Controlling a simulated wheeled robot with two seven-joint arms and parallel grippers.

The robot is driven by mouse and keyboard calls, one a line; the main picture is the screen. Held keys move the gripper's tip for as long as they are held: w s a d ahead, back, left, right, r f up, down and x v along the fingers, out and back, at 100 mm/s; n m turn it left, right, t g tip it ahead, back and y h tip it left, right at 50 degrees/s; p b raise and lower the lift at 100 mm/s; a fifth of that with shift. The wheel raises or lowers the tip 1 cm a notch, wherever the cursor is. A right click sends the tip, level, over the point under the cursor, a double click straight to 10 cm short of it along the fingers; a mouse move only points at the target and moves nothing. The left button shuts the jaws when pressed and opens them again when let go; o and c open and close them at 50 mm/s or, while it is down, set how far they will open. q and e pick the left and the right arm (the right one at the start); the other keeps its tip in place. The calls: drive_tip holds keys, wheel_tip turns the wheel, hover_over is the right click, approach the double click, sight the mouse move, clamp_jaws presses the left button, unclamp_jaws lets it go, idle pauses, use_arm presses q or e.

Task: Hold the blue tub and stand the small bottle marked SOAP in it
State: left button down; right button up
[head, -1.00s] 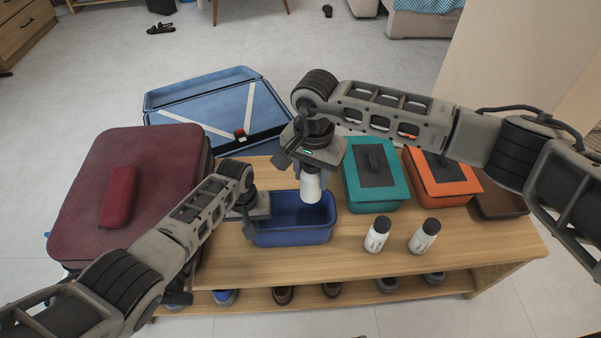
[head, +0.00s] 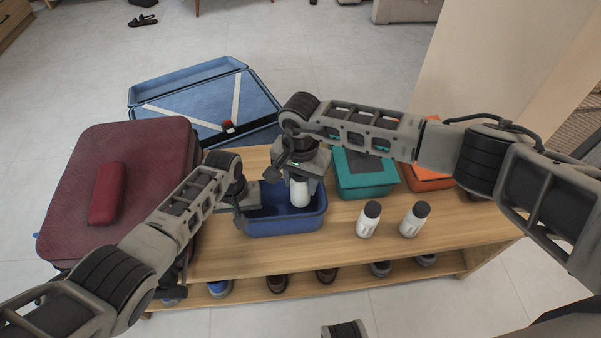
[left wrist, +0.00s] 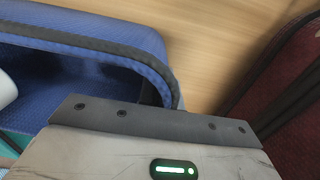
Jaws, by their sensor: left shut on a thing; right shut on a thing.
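The blue tub (head: 285,227) stands on the wooden bench, and part of its rim shows in the left wrist view (left wrist: 70,45). My left gripper (head: 243,208) is shut on the tub's left wall. My right gripper (head: 296,178) is shut on a small white bottle (head: 300,194) and holds it upright, its lower part within the tub's opening. The bottle's top is hidden by the gripper, and no label can be read. Whether its base touches the tub floor I cannot tell. A white edge of it shows in the left wrist view (left wrist: 5,88).
Two white bottles with dark caps (head: 368,220) (head: 414,220) stand right of the tub. A teal box (head: 365,186) and an orange box (head: 425,180) are behind them. A dark red suitcase (head: 125,180) is at left, an open blue suitcase (head: 200,100) behind. Shoes line the lower shelf (head: 300,290).

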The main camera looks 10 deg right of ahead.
drive_tip(key=shift+f, duration=3.8)
drive_tip(key=o, duration=1.1)
drive_tip(key=shift+o, duration=0.2)
drive_tip(key=shift+r, duration=4.5)
use_arm(q)
drive_tip(key=c, duration=1.5)
unclamp_jaws()
